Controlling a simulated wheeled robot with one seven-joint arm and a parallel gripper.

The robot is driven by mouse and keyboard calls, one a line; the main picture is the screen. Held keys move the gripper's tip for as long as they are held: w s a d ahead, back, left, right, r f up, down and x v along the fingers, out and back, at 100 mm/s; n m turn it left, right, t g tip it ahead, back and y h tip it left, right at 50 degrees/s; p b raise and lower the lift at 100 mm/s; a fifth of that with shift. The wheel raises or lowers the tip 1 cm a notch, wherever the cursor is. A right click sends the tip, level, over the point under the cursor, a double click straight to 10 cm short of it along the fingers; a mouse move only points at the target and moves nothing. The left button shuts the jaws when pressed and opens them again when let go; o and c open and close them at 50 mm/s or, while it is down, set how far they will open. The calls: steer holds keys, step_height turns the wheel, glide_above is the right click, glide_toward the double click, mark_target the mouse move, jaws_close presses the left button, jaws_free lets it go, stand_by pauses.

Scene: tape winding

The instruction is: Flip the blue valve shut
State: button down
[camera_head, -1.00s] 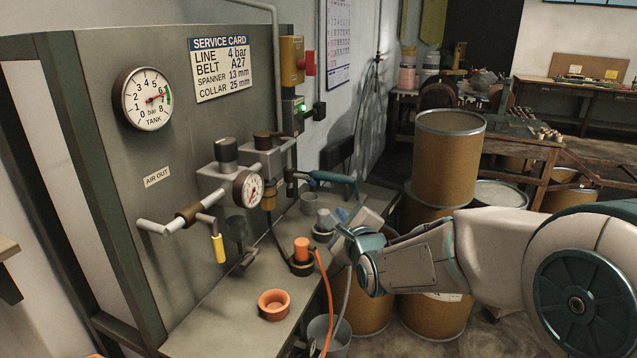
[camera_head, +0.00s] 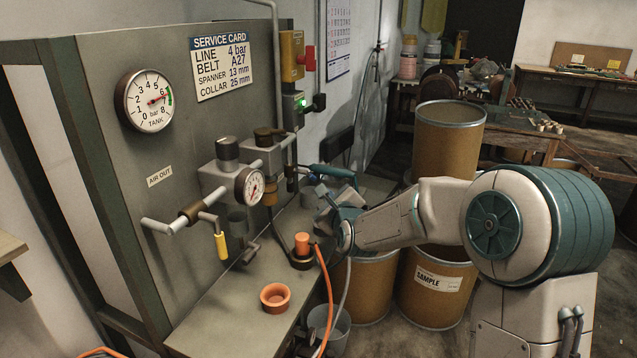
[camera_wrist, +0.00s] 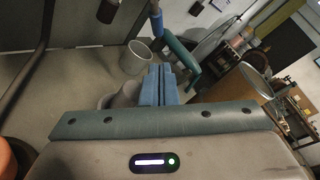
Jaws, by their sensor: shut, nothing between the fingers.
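A blue handle (camera_wrist: 156,22), which looks like the blue valve's lever, shows at the top centre of the wrist view. In the head view my gripper (camera_head: 322,192) is over the bench's far end.
A teal tool (camera_head: 336,172) lies at the bench's far end, close to my gripper. A grey cup (camera_wrist: 135,58) stands nearby. A yellow-handled valve (camera_head: 221,245) hangs at the panel front. An orange ring (camera_head: 275,296) sits on the bench. Drums (camera_head: 448,145) stand behind my arm.

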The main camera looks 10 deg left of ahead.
mark_target(315, 180)
steer(key=shift+w+a+r+p, duration=0.25)
steer(key=shift+w+a+r, duration=0.1)
steer(key=shift+a, duration=0.15)
steer(key=shift+w+a+r+p, duration=0.2)
steer(key=shift+w+a+r, duration=0.15)
steer(key=shift+a, duration=0.1)
steer(key=shift+w+a+r, duration=0.15)
steer(key=shift+w+a, duration=0.3)
steer(key=shift+a, duration=0.1)
steer(key=shift+b, duration=0.35)
steer(key=shift+f+b, duration=0.25)
steer(key=shift+b, duration=0.4)
steer(key=shift+w+d+n+t+b, duration=0.15)
steer(key=shift+n+t+b, duration=0.2)
steer(key=shift+b, duration=0.7)
steer(key=t+b, duration=0.1)
steer(key=b, duration=0.3)
steer(key=n+t+y+b, duration=0.1)
steer(key=b, duration=0.4)
steer(key=shift+w+r+n, duration=0.2)
steer(key=shift+w+n, duration=0.05)
steer(key=shift+w, duration=0.05)
steer(key=shift+r+b, duration=0.25)
steer(key=shift+b, duration=0.35)
